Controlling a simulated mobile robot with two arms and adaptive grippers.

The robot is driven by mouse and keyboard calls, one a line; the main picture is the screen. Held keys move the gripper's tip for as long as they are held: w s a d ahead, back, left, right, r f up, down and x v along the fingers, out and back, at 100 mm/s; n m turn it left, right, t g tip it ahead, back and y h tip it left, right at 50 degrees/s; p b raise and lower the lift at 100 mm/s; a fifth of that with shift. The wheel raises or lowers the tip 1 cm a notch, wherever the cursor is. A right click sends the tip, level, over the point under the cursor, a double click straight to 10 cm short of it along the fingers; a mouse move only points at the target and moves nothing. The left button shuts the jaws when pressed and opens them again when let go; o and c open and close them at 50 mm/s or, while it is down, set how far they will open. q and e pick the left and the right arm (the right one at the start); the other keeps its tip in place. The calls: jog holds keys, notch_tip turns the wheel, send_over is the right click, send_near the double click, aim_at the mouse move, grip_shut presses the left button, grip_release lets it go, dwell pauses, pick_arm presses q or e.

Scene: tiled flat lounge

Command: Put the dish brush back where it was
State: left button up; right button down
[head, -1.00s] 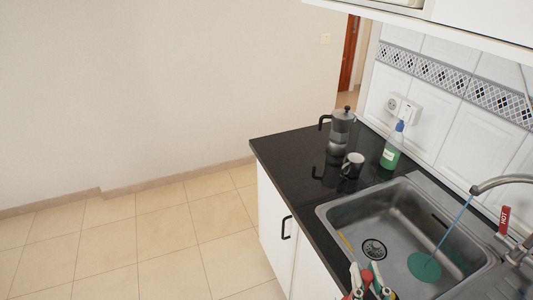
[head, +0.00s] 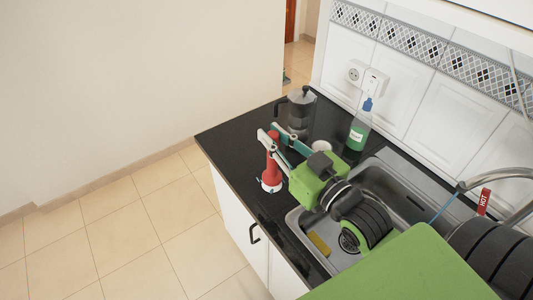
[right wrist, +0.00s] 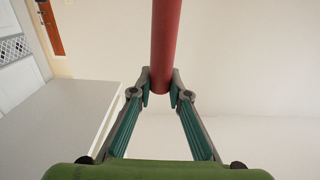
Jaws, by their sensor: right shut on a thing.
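The dish brush (head: 271,173) has a red handle and a wider end with white on it, pointing down. In the head view it is upright over the left front part of the black counter (head: 231,139). I cannot tell whether its lower end touches the counter. My right gripper (head: 268,138) is shut on the upper part of the handle. In the right wrist view the red handle (right wrist: 166,40) stands between the fingertips (right wrist: 160,82). My left gripper is not in view.
A moka pot (head: 299,110), a mug (head: 322,146) and a green soap bottle (head: 359,130) stand behind the gripper. The steel sink (head: 405,197), with a yellow item (head: 319,243) in it, is partly hidden by my arm. The tap (head: 490,177) is at the right.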

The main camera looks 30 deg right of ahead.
jog(key=shift+w+d+f+p, duration=0.15)
jog(key=shift+w+d+p, duration=0.05)
jog(key=shift+w+p, duration=0.25)
jog(key=shift+w+d+f+p, duration=0.15)
jog(key=shift+w+p, duration=0.2)
jog(key=shift+w, duration=0.1)
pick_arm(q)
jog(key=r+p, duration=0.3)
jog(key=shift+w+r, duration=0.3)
pick_arm(e)
jog(key=w+d+f, duration=0.4)
jog(key=w+f, duration=0.5)
jog(key=f, duration=0.2)
jog(key=shift+w+f, duration=0.25)
jog(key=shift+f, duration=0.1)
jog(key=shift+a+f, duration=0.1)
jog(key=shift+f, duration=0.05)
jog(key=c, duration=1.9)
grip_release()
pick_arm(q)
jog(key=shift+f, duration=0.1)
